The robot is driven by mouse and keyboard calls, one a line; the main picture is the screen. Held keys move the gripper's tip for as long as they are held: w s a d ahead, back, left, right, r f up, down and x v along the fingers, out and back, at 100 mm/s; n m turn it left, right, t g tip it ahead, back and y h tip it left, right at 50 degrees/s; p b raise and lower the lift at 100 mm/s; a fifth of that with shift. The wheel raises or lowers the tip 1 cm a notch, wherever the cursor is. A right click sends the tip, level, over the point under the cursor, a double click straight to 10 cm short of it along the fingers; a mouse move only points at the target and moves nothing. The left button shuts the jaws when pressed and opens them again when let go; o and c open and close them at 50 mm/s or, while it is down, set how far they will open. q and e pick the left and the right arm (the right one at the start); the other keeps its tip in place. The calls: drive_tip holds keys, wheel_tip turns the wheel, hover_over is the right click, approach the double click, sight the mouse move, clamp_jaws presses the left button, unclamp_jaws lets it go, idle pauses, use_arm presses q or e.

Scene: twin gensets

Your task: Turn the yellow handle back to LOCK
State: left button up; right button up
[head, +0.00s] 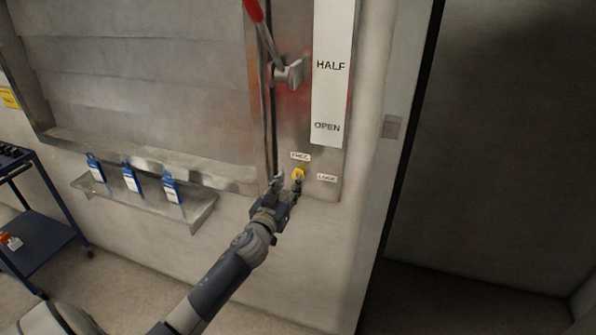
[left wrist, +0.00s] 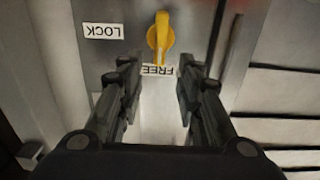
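The yellow handle (head: 298,173) is on the metal panel, low on the wall, between the FREE label (head: 300,156) above it and the LOCK label (head: 327,177) to its right. In the left wrist view, turned upside down, the yellow handle (left wrist: 160,38) points at the FREE label (left wrist: 158,70), and the LOCK label (left wrist: 103,31) is off to one side. My left gripper (head: 287,180) is just in front of the handle, fingers apart and empty. Its two fingers (left wrist: 158,78) show on either side of the FREE label, short of the handle's knob. My right gripper is not in view.
A red-gripped lever (head: 268,35) stands above on the same panel, beside a white HALF and OPEN scale (head: 330,95). A blue cart (head: 45,240) stands far left.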

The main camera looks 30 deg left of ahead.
sight(295, 174)
use_arm(q)
drive_tip(key=shift+x, duration=3.5)
drive_tip(key=shift+d, duration=0.1)
clamp_jaws()
